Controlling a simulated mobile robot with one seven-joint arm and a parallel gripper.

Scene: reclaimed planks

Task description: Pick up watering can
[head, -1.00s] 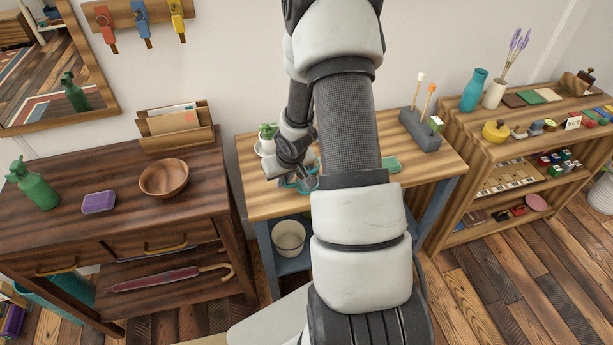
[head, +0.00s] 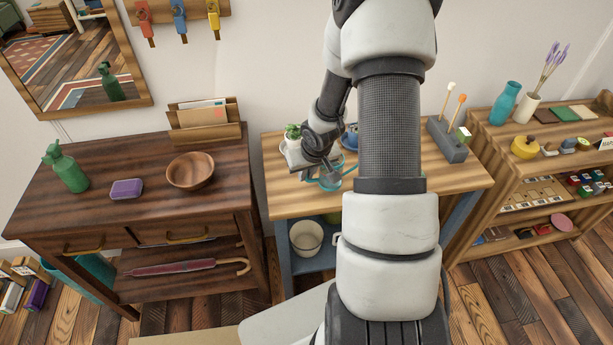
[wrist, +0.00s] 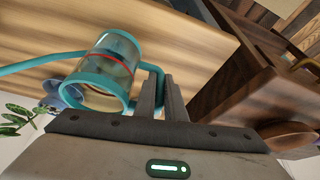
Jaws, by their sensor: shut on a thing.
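The watering can (wrist: 108,70) has a clear body with teal rims, a red band, a teal handle and a long teal spout reaching left in the wrist view. My gripper (wrist: 168,85) is shut on its teal handle. In the head view the watering can (head: 331,178) shows small over the light wooden table (head: 290,204), partly hidden by my arm. My gripper (head: 306,174) is at its left side there. I cannot tell how far the can is above the tabletop.
A potted plant (head: 292,137) stands close behind my gripper. A grey holder (head: 447,140) with sticks is at the table's right end. The dark dresser at left holds a wooden bowl (head: 190,171), a purple box (head: 126,189) and a green bottle (head: 66,168). A shelf stands at right.

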